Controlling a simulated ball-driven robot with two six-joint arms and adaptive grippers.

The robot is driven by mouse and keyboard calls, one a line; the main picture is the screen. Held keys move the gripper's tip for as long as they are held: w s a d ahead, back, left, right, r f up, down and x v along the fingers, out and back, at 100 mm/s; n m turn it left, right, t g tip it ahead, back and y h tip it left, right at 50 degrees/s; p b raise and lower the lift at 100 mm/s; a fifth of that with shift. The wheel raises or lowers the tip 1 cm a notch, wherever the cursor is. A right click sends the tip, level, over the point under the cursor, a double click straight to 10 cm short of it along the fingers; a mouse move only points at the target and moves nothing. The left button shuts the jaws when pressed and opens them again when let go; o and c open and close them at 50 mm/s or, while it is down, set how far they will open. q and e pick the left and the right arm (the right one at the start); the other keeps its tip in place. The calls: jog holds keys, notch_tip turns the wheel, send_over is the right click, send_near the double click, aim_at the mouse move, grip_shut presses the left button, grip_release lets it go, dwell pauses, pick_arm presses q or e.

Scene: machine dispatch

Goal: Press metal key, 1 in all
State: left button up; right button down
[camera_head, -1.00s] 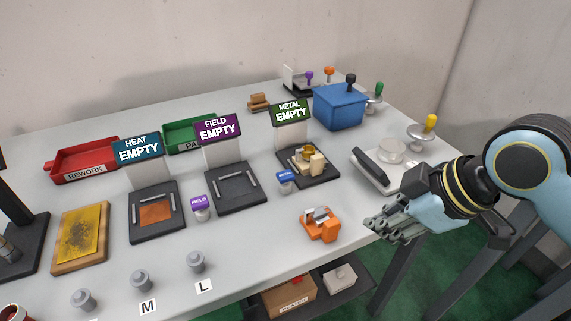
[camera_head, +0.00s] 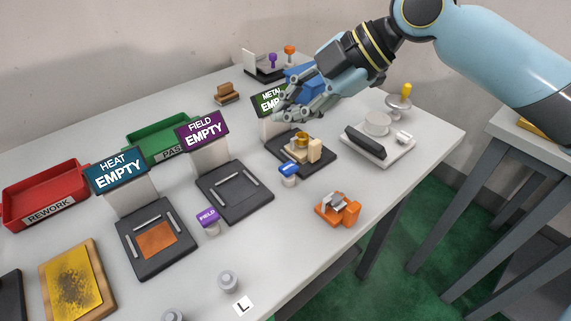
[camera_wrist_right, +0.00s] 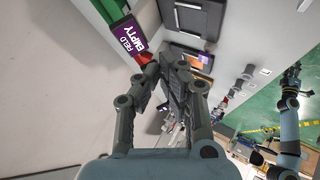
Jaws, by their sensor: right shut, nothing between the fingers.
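The metal station (camera_head: 306,163) is a dark plate with a brass and tan assembly on it. Its green sign (camera_head: 268,99) reads METAL EMPTY and is partly hidden by my right gripper. A blue-capped key (camera_head: 289,170) on a pale post stands at the plate's front left edge; I cannot read its label. My right gripper (camera_head: 285,112) is shut and empty, in the air in front of the metal sign and apart from the blue-capped key. It also shows in the wrist view (camera_wrist_right: 157,66).
The purple FIELD key (camera_head: 208,217) and field station (camera_head: 235,192) stand to the left, then the heat station (camera_head: 155,240). An orange fixture (camera_head: 338,209) sits near the front edge. A grey scale-like device (camera_head: 379,143) is to the right. A blue box (camera_head: 303,76) is behind the gripper.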

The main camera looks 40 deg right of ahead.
jog(key=f, duration=0.1)
jog(key=b, duration=0.6)
send_over(288, 170)
notch_tip(288, 170, down, 7)
jog(key=shift+r, duration=0.1)
jog(key=shift+f+b, duration=0.45)
jog(key=shift+f, duration=0.1)
pick_arm(q)
notch_tip(288, 170, down, 7)
jog(key=a, duration=0.1)
jog(key=shift+w, duration=0.35)
jog(key=shift+r, duration=0.1)
jog(key=shift+f+b, duration=0.4)
pick_arm(e)
jog(key=shift+f, duration=0.4)
